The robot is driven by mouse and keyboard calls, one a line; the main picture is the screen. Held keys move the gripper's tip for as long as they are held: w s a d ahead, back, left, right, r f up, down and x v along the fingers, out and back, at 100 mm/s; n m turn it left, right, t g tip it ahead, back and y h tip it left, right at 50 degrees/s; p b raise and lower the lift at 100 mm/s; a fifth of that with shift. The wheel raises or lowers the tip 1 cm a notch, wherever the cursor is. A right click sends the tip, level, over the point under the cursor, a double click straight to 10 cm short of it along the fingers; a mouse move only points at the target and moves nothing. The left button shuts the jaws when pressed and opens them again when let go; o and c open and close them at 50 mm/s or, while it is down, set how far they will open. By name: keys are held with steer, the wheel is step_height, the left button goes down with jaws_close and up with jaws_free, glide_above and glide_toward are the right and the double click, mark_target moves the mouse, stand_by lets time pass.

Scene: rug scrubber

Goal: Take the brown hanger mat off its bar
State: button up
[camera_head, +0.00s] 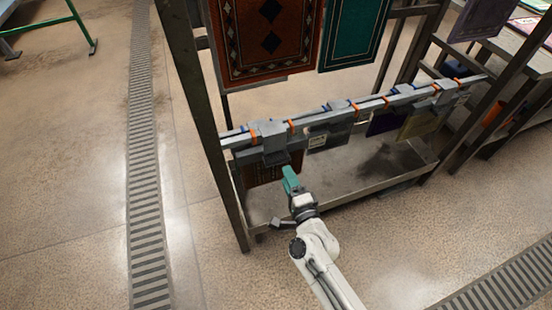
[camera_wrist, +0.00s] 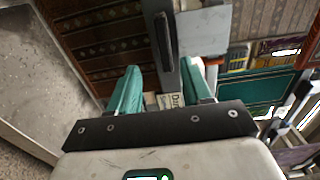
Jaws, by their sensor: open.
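My gripper (camera_head: 290,180), with teal fingers, is just in front of the lower bar (camera_head: 360,108), near its left end. In the wrist view the fingers (camera_wrist: 165,92) are apart, with a dark grey strip between and beyond them; I cannot tell how near it is. A brown patterned mat (camera_wrist: 95,35) fills the area left of that strip. In the head view, a brown mat (camera_head: 262,172) shows low beneath the left end of the bar, mostly hidden by grey clamp parts. A larger rust-brown mat (camera_head: 265,35) with black diamonds hangs above.
A teal mat (camera_head: 353,35) hangs beside the large brown one. Several grey clamps with orange bands line the bar, with purple and olive mats (camera_head: 420,124) at right. A dark rack post (camera_head: 205,110) stands left of my gripper. A metal tray (camera_head: 345,188) lies below.

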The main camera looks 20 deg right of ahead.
mark_target(282, 163)
steer(key=shift+w+d+r, duration=0.1)
steer(key=shift+w+r, duration=0.1)
steer(key=shift+w, duration=1.2)
steer(key=shift+w+r, duration=0.15)
steer(key=shift+w, duration=1.25)
jaws_close()
steer(key=shift+r, duration=0.1)
